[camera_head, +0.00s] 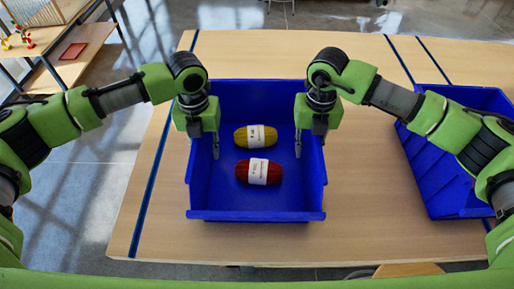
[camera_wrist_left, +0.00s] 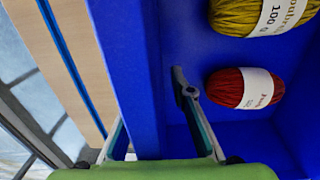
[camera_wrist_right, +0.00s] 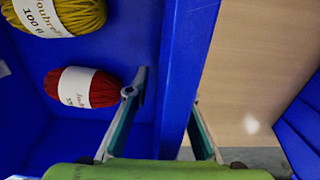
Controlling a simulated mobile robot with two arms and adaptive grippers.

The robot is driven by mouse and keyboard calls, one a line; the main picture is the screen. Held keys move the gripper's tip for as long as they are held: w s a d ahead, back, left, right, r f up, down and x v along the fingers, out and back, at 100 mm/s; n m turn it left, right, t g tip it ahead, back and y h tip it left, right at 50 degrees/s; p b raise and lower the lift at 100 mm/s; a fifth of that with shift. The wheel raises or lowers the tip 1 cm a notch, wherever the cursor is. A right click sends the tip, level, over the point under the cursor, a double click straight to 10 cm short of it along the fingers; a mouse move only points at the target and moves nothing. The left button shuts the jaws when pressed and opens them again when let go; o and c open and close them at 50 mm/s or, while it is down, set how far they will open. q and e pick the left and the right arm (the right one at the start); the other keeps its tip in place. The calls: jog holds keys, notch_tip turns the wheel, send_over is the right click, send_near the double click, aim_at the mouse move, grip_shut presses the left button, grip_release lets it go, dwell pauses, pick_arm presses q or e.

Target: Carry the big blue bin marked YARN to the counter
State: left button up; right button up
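The big blue bin (camera_head: 256,216) stands on a wooden table, open side up; no YARN marking shows. A yellow yarn ball (camera_head: 256,136) and a red yarn ball (camera_head: 259,171) lie inside it. My left gripper (camera_head: 203,140) is at the bin's left wall; the left wrist view shows its fingers open astride that wall (camera_wrist_left: 125,60), one inside and one outside. My right gripper (camera_head: 309,140) is at the right wall; the right wrist view shows its fingers open astride that wall (camera_wrist_right: 190,70). The outer fingers are partly hidden. I cannot identify the counter.
A second blue bin (camera_head: 450,190) stands to the right on the table (camera_head: 365,225), with bare tabletop between the bins. A wooden shelf (camera_head: 75,60) with small items stands at the far left. Open floor (camera_head: 420,18) lies beyond the table.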

pick_arm(q)
grip_shut()
pick_arm(e)
grip_shut()
pick_arm(q)
jog(key=shift+w+r, duration=0.1)
jog(key=shift+r, duration=0.1)
pick_arm(e)
jog(key=shift+w+r, duration=0.1)
jog(key=shift+r, duration=0.05)
